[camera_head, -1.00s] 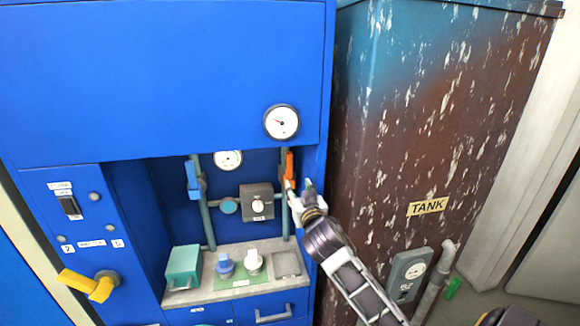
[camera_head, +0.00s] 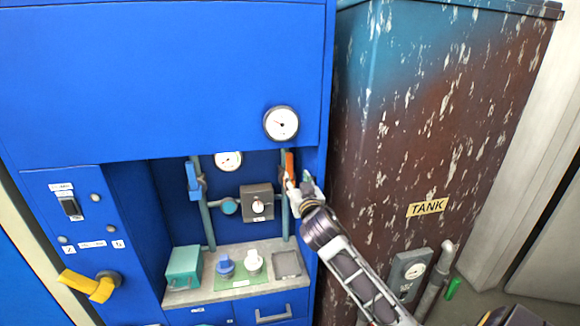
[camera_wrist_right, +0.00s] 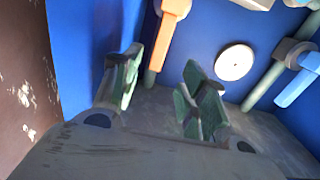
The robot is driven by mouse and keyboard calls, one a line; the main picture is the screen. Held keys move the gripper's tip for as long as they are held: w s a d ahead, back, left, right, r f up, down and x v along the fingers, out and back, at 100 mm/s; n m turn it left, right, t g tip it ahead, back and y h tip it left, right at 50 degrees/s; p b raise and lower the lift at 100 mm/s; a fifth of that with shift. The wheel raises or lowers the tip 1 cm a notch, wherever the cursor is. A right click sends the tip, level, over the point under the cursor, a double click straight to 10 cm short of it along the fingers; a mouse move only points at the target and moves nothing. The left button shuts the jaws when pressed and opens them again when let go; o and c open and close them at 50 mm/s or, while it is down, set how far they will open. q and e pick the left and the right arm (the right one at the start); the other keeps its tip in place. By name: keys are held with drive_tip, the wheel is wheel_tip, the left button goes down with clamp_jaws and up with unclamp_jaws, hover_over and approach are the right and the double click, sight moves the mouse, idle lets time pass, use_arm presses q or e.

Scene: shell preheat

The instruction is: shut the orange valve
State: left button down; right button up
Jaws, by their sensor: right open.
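The orange valve handle (camera_head: 289,165) stands upright along the right-hand pipe in the cabinet's recess. In the right wrist view the orange handle (camera_wrist_right: 165,42) lies ahead of the fingers, at the top centre. My right gripper (camera_head: 296,187) is just below and beside the handle; its fingers partly cover the pipe there. In the right wrist view my right gripper (camera_wrist_right: 160,95) is open, with nothing between its fingers. The handle's end shows beyond the gap between the fingertips; I cannot tell whether they touch. My left gripper is not in view.
A blue valve handle (camera_head: 193,175) is on the left pipe. A grey box with a dial (camera_head: 257,202) sits between the pipes. A shelf (camera_head: 222,292) below holds a teal box (camera_head: 184,267) and two knobs. The rusty tank (camera_head: 440,120) stands close on the right.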

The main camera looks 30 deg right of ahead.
sight(290, 166)
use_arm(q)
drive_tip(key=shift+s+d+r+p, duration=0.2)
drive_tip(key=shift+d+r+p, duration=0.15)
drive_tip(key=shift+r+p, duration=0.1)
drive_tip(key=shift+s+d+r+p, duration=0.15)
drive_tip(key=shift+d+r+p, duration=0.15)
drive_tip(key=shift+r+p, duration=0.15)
use_arm(e)
drive_tip(key=shift+x, duration=5.6)
clamp_jaws()
